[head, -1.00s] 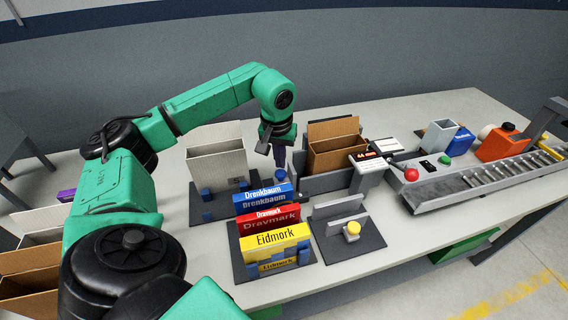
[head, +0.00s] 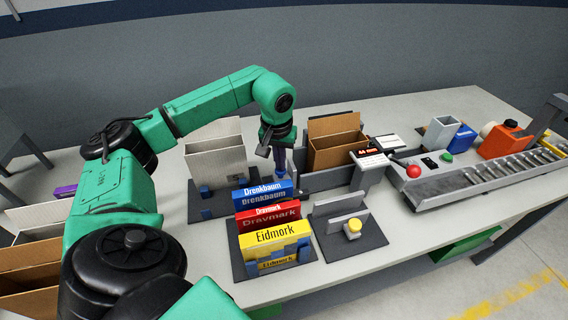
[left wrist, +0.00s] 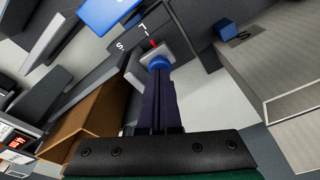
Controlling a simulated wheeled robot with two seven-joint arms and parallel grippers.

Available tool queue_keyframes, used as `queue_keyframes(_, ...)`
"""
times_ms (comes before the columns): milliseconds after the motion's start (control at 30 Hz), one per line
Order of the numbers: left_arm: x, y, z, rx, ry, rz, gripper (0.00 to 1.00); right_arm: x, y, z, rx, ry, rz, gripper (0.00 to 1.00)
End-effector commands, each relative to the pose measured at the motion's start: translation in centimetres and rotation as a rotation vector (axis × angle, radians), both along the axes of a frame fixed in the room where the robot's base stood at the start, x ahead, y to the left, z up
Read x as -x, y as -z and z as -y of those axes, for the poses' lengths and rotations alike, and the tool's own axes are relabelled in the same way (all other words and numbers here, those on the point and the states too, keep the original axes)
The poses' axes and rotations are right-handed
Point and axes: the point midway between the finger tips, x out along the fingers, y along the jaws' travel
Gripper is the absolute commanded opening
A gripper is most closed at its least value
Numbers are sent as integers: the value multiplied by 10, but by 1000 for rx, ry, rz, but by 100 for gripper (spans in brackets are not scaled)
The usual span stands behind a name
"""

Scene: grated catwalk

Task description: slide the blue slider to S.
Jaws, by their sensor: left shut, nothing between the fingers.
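The blue slider (left wrist: 159,63) is a round blue knob on a pale grey block in the left wrist view. A red pointer (left wrist: 152,43) shows beside it, near a dark scale plate (left wrist: 128,38) with the letters L and S. The pointer's exact reading is too small to tell. My left gripper (left wrist: 160,72) is shut and empty, its dark purple fingers pointing at the knob, their tips at or just above it; contact is unclear. In the head view my left gripper (head: 279,168) points down between the white carton and the brown carton, hiding most of the slider.
The white open carton (head: 216,160) stands left of the gripper and the brown open carton (head: 336,150) right. Upright blue, red and yellow boxes (head: 276,237) stand in front. A yellow knob (head: 353,229) and a roller conveyor (head: 490,175) are further right.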

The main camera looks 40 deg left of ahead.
Motion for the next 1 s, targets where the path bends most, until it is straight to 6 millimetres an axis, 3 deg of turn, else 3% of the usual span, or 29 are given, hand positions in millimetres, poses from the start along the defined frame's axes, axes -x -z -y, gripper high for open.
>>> queue_keyframes(1000,-19,-1,13,0,0,0,0,0,-13,2,2,1,0,50)
